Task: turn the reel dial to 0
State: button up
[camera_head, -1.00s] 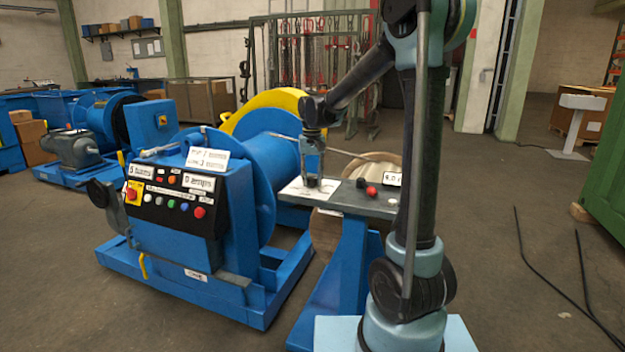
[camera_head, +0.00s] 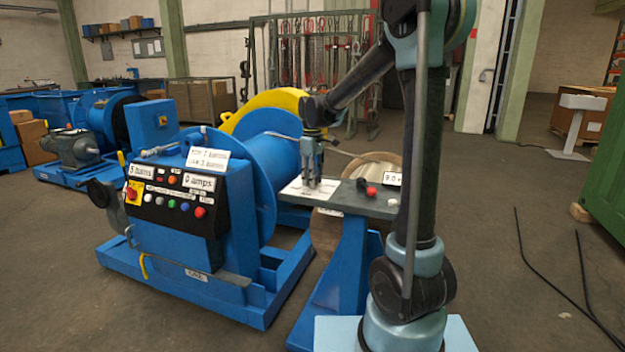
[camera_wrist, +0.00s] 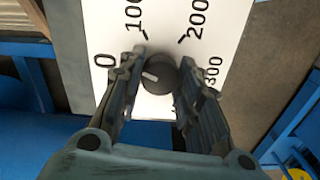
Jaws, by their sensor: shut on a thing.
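The reel dial is a dark round knob (camera_wrist: 162,76) with a short white pointer mark, on a white card (camera_wrist: 215,65) printed 0, 100, 200 and 300. In the wrist view the mark lies on the knob's left side, roughly toward the 0 (camera_wrist: 104,60). My gripper (camera_wrist: 156,82) has its two fingers on either side of the knob and is shut on it. In the head view my gripper (camera_head: 312,184) points down at the white card (camera_head: 297,190) on the grey bench, and the knob cannot be made out.
A red knob (camera_head: 371,191) and a small sign (camera_head: 393,179) are on the bench right of my gripper. A blue reel machine (camera_head: 205,200) with a button panel stands to the left. A wooden reel (camera_head: 370,164) is behind the bench.

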jog(key=shift+n, duration=2.2)
jog(key=shift+w+d, duration=0.1)
jog(key=o, duration=1)
jog(key=shift+o, duration=0.2)
notch_tip(320, 180, up, 12)
